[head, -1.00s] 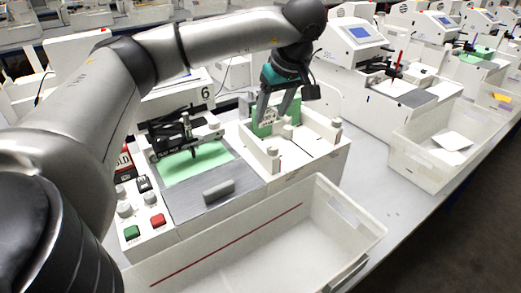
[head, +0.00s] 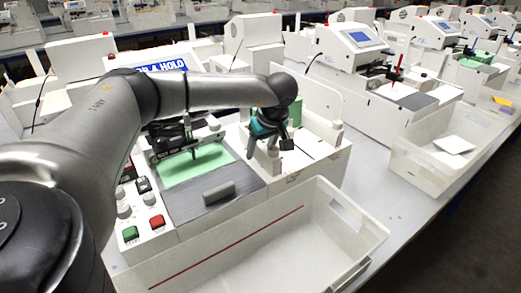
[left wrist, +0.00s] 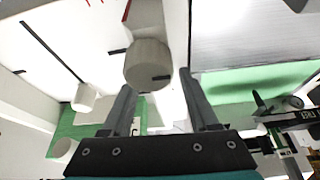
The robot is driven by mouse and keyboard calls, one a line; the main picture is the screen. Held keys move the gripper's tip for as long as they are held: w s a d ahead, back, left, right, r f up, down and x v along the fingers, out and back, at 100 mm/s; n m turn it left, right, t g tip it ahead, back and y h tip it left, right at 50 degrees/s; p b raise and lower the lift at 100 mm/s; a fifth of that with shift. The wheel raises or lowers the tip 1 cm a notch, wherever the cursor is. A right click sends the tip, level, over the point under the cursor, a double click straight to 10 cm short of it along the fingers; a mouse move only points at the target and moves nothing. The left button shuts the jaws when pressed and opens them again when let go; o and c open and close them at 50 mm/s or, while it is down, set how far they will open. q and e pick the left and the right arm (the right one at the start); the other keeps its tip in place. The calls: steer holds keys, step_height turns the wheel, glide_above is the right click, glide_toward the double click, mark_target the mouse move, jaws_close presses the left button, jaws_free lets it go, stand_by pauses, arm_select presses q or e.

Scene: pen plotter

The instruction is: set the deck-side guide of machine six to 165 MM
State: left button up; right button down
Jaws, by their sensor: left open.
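Machine six's white feed tray (head: 318,163) is right of its grey deck (head: 215,192). A pale round-topped post (head: 273,158), which looks like the guide nearest the deck, stands in the tray's front-left part. My left gripper (head: 261,150), teal and dark, is open and low over the tray, by this post. In the left wrist view a pale knob (left wrist: 148,62) sits just beyond and between my open fingertips (left wrist: 158,82); I cannot tell whether either finger touches it. Scale marks are not readable. My right gripper is not in view.
A green sheet (head: 192,168) lies under the pen carriage (head: 172,140), left of the tray. Green and red buttons (head: 157,221) are at the front left. An empty white bin (head: 340,250) stands in front. Other pale knobs (left wrist: 84,97) stand in the left wrist view.

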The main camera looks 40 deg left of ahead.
arm_select(q)
jaws_close()
stand_by(0.5)
stand_by(1.0)
